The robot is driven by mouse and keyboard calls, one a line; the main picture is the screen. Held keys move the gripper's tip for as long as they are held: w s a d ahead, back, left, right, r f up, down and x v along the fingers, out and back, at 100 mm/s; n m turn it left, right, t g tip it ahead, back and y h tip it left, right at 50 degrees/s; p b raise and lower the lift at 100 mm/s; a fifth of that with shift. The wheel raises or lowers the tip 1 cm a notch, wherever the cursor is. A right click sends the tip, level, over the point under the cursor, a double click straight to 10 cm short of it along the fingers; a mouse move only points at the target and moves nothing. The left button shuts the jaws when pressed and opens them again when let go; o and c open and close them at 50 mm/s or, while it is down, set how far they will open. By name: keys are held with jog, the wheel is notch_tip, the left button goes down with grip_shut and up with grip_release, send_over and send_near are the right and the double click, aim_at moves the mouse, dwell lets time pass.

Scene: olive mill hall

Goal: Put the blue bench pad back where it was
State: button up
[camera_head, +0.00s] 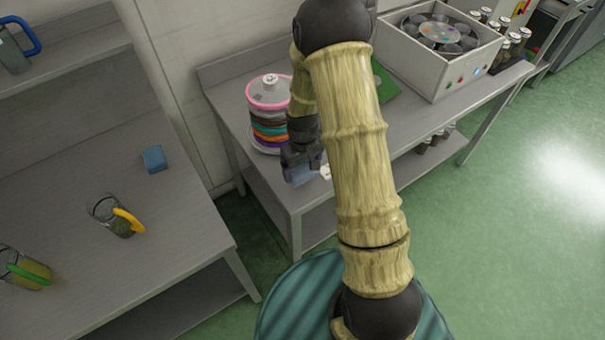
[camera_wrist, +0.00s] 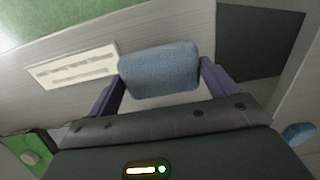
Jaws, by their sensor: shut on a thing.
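My gripper (camera_head: 302,166) is shut on a blue pad (camera_wrist: 160,70), a soft-looking block held between its two purple fingers in the wrist view. In the head view the held pad (camera_head: 299,176) shows partly below my gripper, at the front left corner of the grey bench (camera_head: 228,86). I cannot tell whether the pad touches the bench. A second, similar blue block (camera_head: 154,159) lies alone on the left grey table (camera_head: 60,170).
Beside my gripper stands a stack of coloured discs (camera_head: 268,115) with a pink rim. A white card (camera_wrist: 72,66) lies near the held pad. A green board (camera_head: 385,82) and a white box (camera_head: 437,50) are farther back.

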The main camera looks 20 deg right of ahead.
aim_at(302, 169)
jog(key=shift+f, duration=1.95)
jog(key=shift+f, duration=0.15)
jog(key=o, duration=0.9)
jog(key=shift+c, duration=0.2)
notch_tip(302, 169, up, 12)
jog(key=shift+r+b, duration=0.2)
jog(key=shift+b, duration=0.3)
